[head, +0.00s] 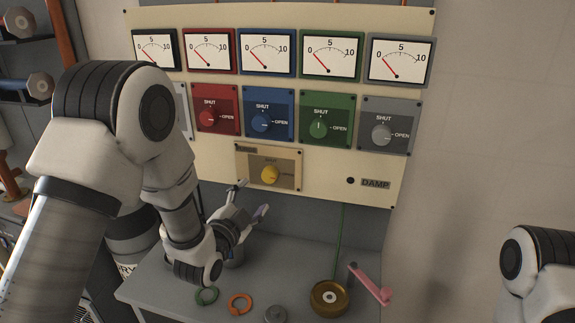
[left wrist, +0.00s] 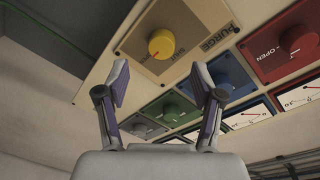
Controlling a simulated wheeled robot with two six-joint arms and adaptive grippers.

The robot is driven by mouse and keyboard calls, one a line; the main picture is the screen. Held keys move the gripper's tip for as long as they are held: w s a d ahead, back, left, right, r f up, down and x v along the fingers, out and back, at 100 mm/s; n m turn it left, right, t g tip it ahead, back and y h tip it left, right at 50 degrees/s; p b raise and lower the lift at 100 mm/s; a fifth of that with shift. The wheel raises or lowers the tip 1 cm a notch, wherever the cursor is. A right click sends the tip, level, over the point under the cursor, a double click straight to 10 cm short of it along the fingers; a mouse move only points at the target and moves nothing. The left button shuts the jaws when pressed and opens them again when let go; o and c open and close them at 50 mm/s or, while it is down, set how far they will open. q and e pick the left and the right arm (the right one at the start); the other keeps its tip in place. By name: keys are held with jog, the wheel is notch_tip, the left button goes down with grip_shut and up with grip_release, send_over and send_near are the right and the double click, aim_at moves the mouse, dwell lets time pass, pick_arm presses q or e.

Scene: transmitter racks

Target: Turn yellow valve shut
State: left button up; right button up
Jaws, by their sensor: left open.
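The yellow valve (head: 270,174) is a round knob on a tan plate, low on the cream panel. My right gripper is out of the head view.
Red (head: 208,118), blue (head: 262,123), green (head: 319,128) and grey (head: 382,134) knobs sit above, under a row of gauges. The grey bench (head: 270,265) below holds rings, a brass wheel (head: 329,297) and a pink handle (head: 370,284). Free wall lies right of the panel.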

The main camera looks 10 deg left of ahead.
aim_at(268, 178)
pick_arm(q)
jog(key=w+p, duration=0.1)
jog(key=w, duration=0.1)
jog(key=w+d+p, duration=0.1)
jog(key=w, duration=0.2)
jog(key=w+r+p, duration=0.1)
jog(key=w, duration=0.1)
jog(key=shift+w+d, duration=0.2)
jog(key=shift+w, duration=0.15)
jog(key=shift+w+f, duration=0.15)
jog(key=shift+w, duration=0.1)
jog(key=c, duration=1.1)
